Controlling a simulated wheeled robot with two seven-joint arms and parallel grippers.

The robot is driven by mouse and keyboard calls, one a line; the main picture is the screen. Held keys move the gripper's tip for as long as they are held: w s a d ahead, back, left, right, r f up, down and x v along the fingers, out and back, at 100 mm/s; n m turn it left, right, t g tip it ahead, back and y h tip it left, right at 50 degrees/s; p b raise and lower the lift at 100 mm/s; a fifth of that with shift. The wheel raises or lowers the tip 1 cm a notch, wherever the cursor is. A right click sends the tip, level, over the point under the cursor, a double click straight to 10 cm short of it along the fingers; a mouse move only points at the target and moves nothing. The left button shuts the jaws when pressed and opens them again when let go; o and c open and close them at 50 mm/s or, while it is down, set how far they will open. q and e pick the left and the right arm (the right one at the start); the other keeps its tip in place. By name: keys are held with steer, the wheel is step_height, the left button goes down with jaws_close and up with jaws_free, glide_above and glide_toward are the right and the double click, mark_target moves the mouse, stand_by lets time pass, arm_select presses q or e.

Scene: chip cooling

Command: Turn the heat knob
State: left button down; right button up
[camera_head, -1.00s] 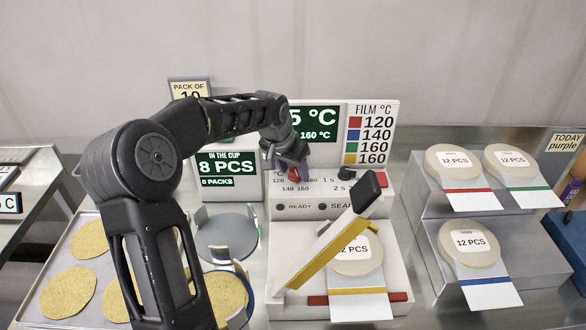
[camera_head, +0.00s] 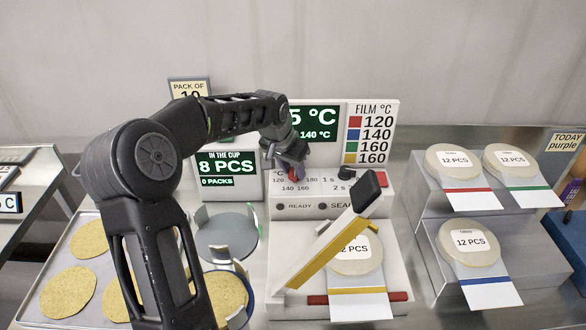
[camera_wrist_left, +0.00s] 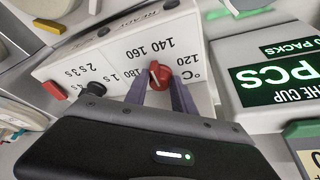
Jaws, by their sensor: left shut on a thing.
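The red heat knob (camera_head: 296,176) sits on the front panel of the sealing machine, mostly covered by my gripper in the head view. In the left wrist view the red knob (camera_wrist_left: 160,74) stands between my two fingers, with a white pointer mark and the printed 120, 140, 160 and 180 around it. My left gripper (camera_head: 291,171) is shut on the knob. The machine's green display (camera_head: 317,124) is partly hidden by my arm; its smaller line reads 140 °C. My right gripper is not in view.
A film chart (camera_head: 371,133) lists red 120, blue 140, green 160, yellow 160. A black-handled sealing lever (camera_head: 335,232) tilts over a 12 PCS pack with a yellow-striped film. A black time knob (camera_head: 345,173) sits right of the heat knob. A cup display (camera_head: 228,168) reads 8 PCS.

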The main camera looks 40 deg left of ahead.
arm_select(q)
steer(key=shift+f, duration=0.1)
stand_by(0.7)
steer(key=c, duration=1.1)
jaws_free()
steer(key=shift+o, duration=0.2)
steer(key=shift+s+r, duration=0.2)
steer(key=shift+r, duration=0.35)
steer(key=b+v, duration=0.2)
steer(key=v, duration=0.4)
steer(key=shift+s+r, duration=0.2)
steer(key=shift+r, duration=0.15)
